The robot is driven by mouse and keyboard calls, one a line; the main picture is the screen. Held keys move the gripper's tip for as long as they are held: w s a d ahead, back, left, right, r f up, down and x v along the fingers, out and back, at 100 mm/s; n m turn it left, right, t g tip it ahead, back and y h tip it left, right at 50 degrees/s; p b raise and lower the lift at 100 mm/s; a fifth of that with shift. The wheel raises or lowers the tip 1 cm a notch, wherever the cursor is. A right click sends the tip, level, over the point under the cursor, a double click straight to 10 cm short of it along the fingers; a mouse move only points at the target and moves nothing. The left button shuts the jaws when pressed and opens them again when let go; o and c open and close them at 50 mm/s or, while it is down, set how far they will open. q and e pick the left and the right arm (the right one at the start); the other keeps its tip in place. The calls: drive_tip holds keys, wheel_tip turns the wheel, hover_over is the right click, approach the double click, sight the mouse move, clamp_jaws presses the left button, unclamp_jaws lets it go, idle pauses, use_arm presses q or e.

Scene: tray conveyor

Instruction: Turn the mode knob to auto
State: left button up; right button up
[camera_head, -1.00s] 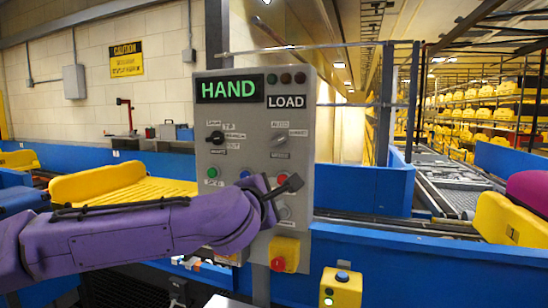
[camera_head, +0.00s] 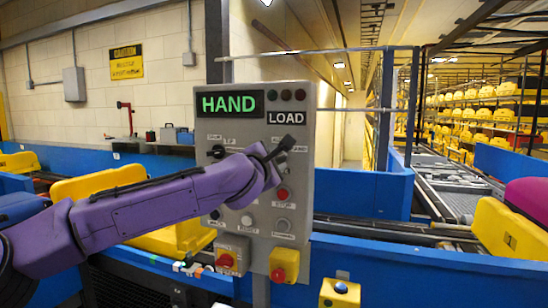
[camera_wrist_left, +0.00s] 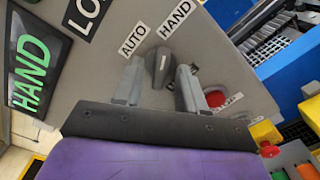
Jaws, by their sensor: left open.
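The grey control panel (camera_head: 300,98) stands ahead with a green lit HAND display (camera_head: 229,103) and a LOAD plate (camera_head: 287,118). The mode knob (camera_wrist_left: 158,66) is dark grey and shows in the left wrist view below the AUTO (camera_wrist_left: 133,38) and HAND (camera_wrist_left: 175,20) labels. Its exact pointing is hard to tell. My left gripper (camera_head: 283,149) is at the panel's upper right; it also shows in the left wrist view (camera_wrist_left: 158,80). It is open, one finger on each side of the knob, with contact unclear. My right gripper is not in view.
Another black knob (camera_head: 216,152) sits at the panel's left. Below my gripper are a red button (camera_head: 282,194), a white button (camera_head: 247,220) and a yellow box with a red button (camera_head: 284,265). Blue conveyor walls (camera_head: 362,192) flank the panel.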

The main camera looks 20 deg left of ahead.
use_arm(q)
clamp_jaws()
drive_tip(key=shift+n+b, duration=4.35)
drive_tip(key=shift+n, duration=1.55)
drive_tip(key=shift+s, duration=0.1)
